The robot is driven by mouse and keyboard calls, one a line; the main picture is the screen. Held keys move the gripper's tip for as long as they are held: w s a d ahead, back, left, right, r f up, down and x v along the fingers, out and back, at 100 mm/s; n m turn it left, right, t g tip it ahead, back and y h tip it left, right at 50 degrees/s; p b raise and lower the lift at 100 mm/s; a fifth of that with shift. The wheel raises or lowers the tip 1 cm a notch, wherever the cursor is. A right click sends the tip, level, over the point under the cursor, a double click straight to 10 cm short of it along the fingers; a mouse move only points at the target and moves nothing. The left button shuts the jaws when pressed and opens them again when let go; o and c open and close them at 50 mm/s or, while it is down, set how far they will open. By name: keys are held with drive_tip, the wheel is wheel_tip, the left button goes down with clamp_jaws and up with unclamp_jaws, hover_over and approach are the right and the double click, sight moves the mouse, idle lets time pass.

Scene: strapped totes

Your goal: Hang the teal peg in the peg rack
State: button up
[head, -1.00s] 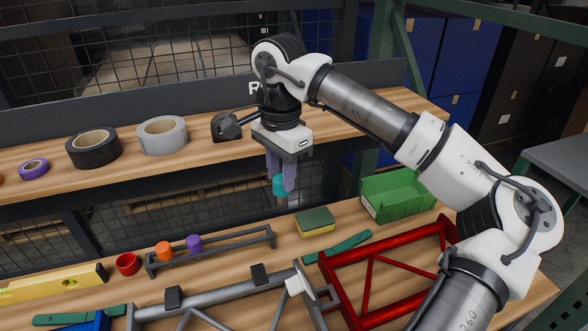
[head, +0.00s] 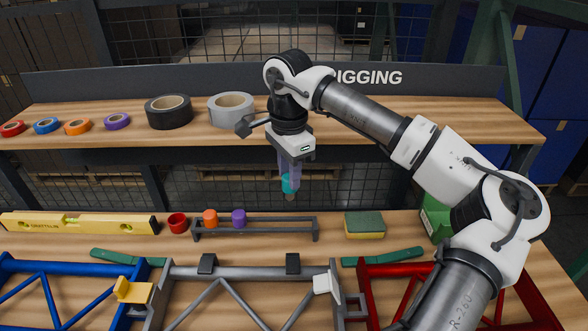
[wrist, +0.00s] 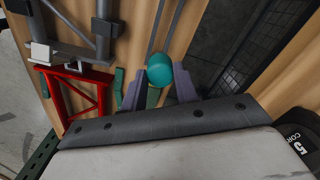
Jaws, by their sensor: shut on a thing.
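My gripper (head: 290,180) is shut on the teal peg (head: 288,184) and holds it in the air above the back edge of the lower bench. In the wrist view the teal peg (wrist: 160,72) shows between the two purple fingers. The peg rack (head: 275,228) is a low grey frame on the lower bench, below and just in front of the gripper. An orange peg (head: 210,217) and a purple peg (head: 239,217) stand at its left part. The right part of the rack looks empty. The peg is apart from the rack.
A red cup-like piece (head: 177,222) stands left of the rack, and a sponge (head: 364,225) lies to its right. A green bin (head: 436,220) is farther right. Blue, grey (head: 225,273) and red frames fill the front. Tape rolls (head: 168,112) line the upper shelf.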

sight(290, 197)
drive_tip(key=shift+f, duration=0.1)
drive_tip(key=shift+f+b, duration=3.4)
drive_tip(key=shift+f, duration=1.55)
drive_tip(key=o, duration=1.1)
drive_tip(key=shift+c, duration=0.2)
